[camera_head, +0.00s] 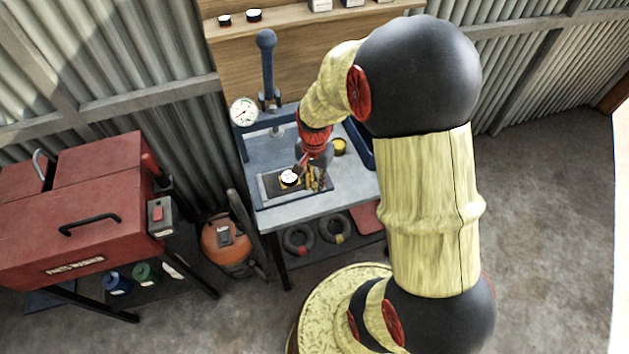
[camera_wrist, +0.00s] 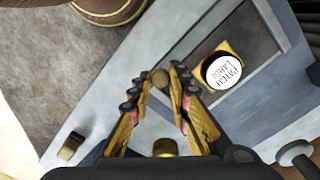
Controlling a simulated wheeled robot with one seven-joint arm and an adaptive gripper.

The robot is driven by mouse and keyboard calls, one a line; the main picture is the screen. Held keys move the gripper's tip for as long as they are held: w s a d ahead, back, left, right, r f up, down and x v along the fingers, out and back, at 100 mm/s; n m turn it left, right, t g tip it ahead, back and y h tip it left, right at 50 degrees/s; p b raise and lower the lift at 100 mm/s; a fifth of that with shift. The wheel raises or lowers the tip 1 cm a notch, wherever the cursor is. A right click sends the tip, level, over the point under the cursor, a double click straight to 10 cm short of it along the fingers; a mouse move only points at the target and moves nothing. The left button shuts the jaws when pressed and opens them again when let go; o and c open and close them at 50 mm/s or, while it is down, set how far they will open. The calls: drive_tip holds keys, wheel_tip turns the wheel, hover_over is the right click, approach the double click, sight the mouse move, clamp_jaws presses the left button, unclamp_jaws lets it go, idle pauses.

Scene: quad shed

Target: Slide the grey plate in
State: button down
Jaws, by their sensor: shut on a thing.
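The grey plate (camera_wrist: 245,110) lies on the bench, framed by a lighter edge, with a dark area in its middle. It also shows in the head view (camera_head: 280,200). A white-topped round tin marked "PATCH LARGE" (camera_wrist: 223,70) sits on a yellow square on it. In the head view my gripper (camera_head: 318,178) is just right of the tin (camera_head: 290,177) and hides part of the plate. How the knob joins the plate is not clear.
A blue press with a lever (camera_head: 267,65) and a dial gauge (camera_head: 243,112) stand behind the plate. A yellow tin (camera_head: 339,146) is on the bench (camera_head: 300,218) right of my gripper. A red parts washer (camera_head: 90,210) and an orange vacuum (camera_head: 225,240) stand left.

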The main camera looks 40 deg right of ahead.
drive_tip(key=shift+w, duration=0.15)
idle(0.3)
drive_tip(key=w, duration=0.3)
drive_tip(key=w+d+p, duration=0.1)
drive_tip(key=w, duration=0.2)
drive_tip(key=w+d, duration=0.1)
drive_tip(key=w, duration=0.1)
drive_tip(key=shift+w+d, duration=0.25)
drive_tip(key=shift+w, duration=0.15)
drive_tip(key=c, duration=1.7)
unclamp_jaws()
drive_tip(key=shift+s, duration=0.1)
drive_tip(key=shift+o, duration=0.2)
wheel_tip(320, 180, up, 12)
